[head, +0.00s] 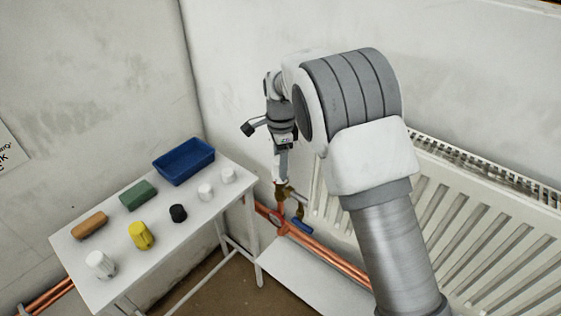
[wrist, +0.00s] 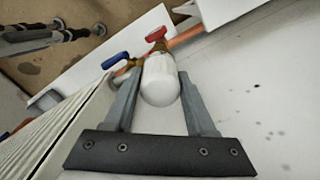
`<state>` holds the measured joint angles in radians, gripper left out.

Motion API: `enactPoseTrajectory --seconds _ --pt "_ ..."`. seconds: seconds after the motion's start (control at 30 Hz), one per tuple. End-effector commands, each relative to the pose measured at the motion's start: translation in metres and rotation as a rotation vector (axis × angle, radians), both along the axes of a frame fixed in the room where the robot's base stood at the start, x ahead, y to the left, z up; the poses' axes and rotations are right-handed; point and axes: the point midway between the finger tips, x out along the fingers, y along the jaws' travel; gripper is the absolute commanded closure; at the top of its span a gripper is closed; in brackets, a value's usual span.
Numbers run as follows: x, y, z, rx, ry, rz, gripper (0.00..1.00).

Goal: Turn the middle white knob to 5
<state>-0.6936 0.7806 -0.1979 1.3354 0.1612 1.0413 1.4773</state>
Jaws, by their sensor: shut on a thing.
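A white rounded knob (wrist: 160,82) sits on a brass valve at the radiator's pipe end, and a little of it shows in the head view (head: 280,187). My gripper (head: 281,178) points down onto it from above. In the wrist view the two fingers of my gripper (wrist: 159,76) stand on either side of the knob, shut on it. No numbers or pointer mark can be read on the knob. I cannot see other radiator knobs to tell whether this is the middle one; my arm hides part of the radiator.
A white radiator (head: 480,230) stands at right. Blue (head: 301,226) and red (wrist: 156,34) valve handles sit close to the knob, with copper pipes (head: 330,259) below. A white table (head: 185,235) at left holds a blue tray (head: 184,172), blocks and several loose caps.

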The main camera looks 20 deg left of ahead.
Motion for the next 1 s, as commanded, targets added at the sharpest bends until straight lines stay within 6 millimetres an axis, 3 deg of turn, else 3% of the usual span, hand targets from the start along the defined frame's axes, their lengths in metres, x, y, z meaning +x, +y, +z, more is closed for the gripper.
enactPoseTrajectory --seconds 1.0 --pt "0.0005 -0.0002 0.0012 0.002 0.0 0.955 1.0"
